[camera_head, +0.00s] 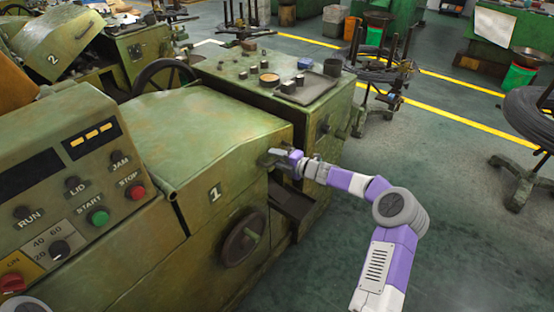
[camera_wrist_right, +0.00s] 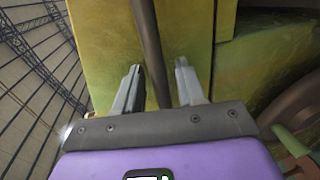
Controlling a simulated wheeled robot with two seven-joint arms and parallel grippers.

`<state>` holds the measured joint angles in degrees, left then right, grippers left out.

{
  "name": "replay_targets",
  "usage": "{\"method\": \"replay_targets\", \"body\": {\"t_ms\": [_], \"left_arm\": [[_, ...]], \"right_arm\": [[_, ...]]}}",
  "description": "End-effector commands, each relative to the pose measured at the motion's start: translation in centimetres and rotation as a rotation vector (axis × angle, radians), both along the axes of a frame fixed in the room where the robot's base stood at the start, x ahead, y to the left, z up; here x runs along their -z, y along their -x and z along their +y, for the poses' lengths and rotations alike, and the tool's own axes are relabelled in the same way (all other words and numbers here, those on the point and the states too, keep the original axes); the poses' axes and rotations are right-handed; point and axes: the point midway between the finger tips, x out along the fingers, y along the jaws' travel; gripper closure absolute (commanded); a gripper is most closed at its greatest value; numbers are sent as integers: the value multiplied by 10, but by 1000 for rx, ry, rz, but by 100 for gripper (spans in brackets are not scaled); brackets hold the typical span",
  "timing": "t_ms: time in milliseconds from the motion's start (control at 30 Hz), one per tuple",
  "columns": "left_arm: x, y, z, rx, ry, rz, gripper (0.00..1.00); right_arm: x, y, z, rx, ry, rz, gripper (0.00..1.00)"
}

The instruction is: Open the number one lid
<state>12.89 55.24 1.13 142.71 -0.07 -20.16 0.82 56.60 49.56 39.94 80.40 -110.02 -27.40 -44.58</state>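The number one lid (camera_head: 200,130) is a green, worn metal cover on the machine marked 1 in the head view. It lies closed. My right gripper (camera_head: 270,157) is at the lid's right front corner, with the arm reaching in from the right. In the right wrist view the right gripper (camera_wrist_right: 158,68) has its fingers apart. My left gripper is not in view.
A handwheel (camera_head: 243,238) is below the lid. The machine top behind holds small parts and a tray (camera_head: 308,88). Open floor (camera_head: 450,220) lies to the right.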

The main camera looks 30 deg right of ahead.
Motion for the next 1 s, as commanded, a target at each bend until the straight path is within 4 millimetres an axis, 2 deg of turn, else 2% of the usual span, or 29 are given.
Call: {"method": "replay_targets", "body": {"t_ms": [133,400,767,900,1000], "left_arm": [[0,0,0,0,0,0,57],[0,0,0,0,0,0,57],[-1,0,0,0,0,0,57],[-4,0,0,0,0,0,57],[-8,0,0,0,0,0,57]], "right_arm": [[0,0,0,0,0,0,61],[0,0,0,0,0,0,100],[-4,0,-1,1,6,-4,100],[-16,-2,-4,1,33,-16,100],[-33,-4,-8,2,70,-33,100]]}}
